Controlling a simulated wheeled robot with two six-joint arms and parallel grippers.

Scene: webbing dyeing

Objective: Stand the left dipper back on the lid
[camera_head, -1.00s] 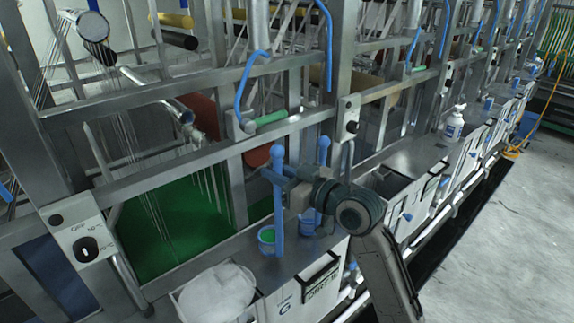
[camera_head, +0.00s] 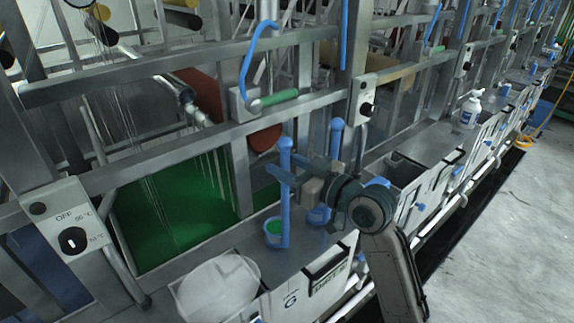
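The left dipper (camera_head: 285,205) is blue, with a tall upright handle ending in a round knob and a small cup at its foot with green inside. It appears to stand upright on the grey metal lid (camera_head: 246,241). My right gripper (camera_head: 285,178) is at the upper part of this handle, its fingers at either side of it. Whether the fingers press on the handle is too small to tell. The right dipper (camera_head: 337,137), also blue, stands upright just behind; my gripper hides part of it. My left gripper is not in view.
A white container (camera_head: 218,288) is at the front left of the lid, and a box with a black label frame (camera_head: 328,275) is below its front edge. A metal frame rail (camera_head: 200,142) runs behind the dippers. A white bottle (camera_head: 467,110) stands farther right.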

